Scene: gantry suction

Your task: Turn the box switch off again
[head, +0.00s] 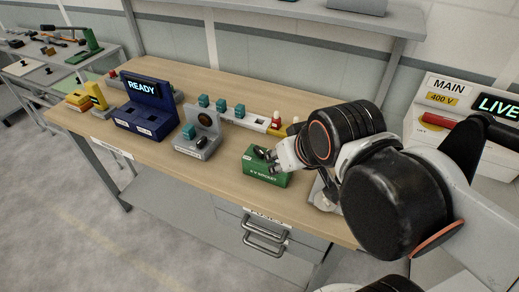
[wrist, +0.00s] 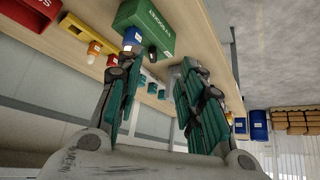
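A green box with white lettering (head: 265,170) stands near the front edge of the wooden bench. It also shows at the top of the wrist view (wrist: 160,25), with a small dark knob-like part (wrist: 152,53) beside it. My gripper (head: 270,156) is at the top of the green box in the head view and partly hides it. In the wrist view my gripper (wrist: 153,72) has its two teal-padded fingers apart, with nothing between them. I cannot tell whether a finger touches the box. A cabinet marked MAIN 400 V (head: 462,100) has a red lever (head: 440,121) and a lit LIVE display.
A grey box with a round dial (head: 198,140) and a blue READY console (head: 147,112) stand to the left. A white rail (head: 240,118) with teal blocks runs behind. A drawer unit (head: 265,235) hangs below the bench. My arm covers the bench's right end.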

